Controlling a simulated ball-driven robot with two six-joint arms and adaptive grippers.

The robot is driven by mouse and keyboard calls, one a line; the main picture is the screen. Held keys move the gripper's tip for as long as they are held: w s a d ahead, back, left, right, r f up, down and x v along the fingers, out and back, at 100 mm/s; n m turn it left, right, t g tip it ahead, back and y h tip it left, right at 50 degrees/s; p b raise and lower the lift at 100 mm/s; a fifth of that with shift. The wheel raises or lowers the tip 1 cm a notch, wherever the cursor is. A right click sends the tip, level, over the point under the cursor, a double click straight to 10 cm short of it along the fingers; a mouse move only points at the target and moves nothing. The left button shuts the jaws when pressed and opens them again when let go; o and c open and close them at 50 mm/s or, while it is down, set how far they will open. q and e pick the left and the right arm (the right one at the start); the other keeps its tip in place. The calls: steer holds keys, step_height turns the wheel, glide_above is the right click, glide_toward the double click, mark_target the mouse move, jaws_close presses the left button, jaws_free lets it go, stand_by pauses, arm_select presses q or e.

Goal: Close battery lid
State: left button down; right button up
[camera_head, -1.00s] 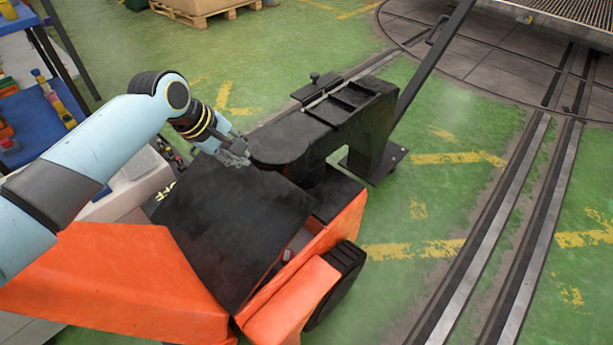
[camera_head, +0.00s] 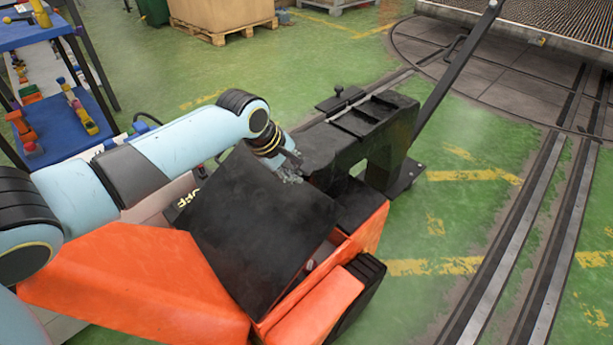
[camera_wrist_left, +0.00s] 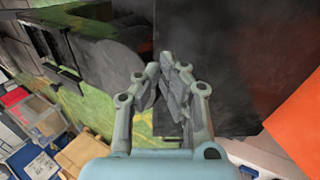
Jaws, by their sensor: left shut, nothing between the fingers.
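The battery lid (camera_head: 255,225) is a large flat black panel on the orange machine (camera_head: 130,280). It is tilted, with a gap along its right side showing part of the compartment below. My left gripper (camera_head: 291,172) is at the lid's upper far edge, shut and empty. In the left wrist view the fingertips (camera_wrist_left: 167,68) are together in front of the black lid (camera_wrist_left: 225,60); I cannot tell whether they touch it. My right gripper is not in view.
A black arm-like block with a long handle (camera_head: 455,75) stands just beyond the lid. Rails (camera_head: 510,240) run along the right. A shelf (camera_head: 60,120) with colourful items and a wooden pallet (camera_head: 225,30) are at upper left.

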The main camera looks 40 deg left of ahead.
mark_target(309, 187)
arm_select(q)
steer(key=b+x, duration=0.2)
steer(key=x, duration=0.4)
steer(key=shift+w+d+f, duration=0.1)
steer(key=shift+f, duration=0.25)
steer(key=shift+w+f+b, duration=0.15)
steer(key=shift+f+b, duration=0.15)
steer(key=shift+w+f, duration=0.2)
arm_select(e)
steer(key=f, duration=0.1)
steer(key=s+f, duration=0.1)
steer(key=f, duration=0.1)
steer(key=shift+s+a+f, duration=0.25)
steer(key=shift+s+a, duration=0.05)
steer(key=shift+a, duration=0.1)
arm_select(q)
steer(key=b+x, duration=0.2)
steer(key=x, duration=0.2)
steer(key=shift+w+f+b, duration=0.15)
steer(key=shift+b, duration=0.2)
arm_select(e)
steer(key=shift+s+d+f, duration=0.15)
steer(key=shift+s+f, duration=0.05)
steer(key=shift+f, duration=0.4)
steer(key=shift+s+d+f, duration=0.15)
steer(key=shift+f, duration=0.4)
arm_select(q)
steer(key=shift+r, duration=0.25)
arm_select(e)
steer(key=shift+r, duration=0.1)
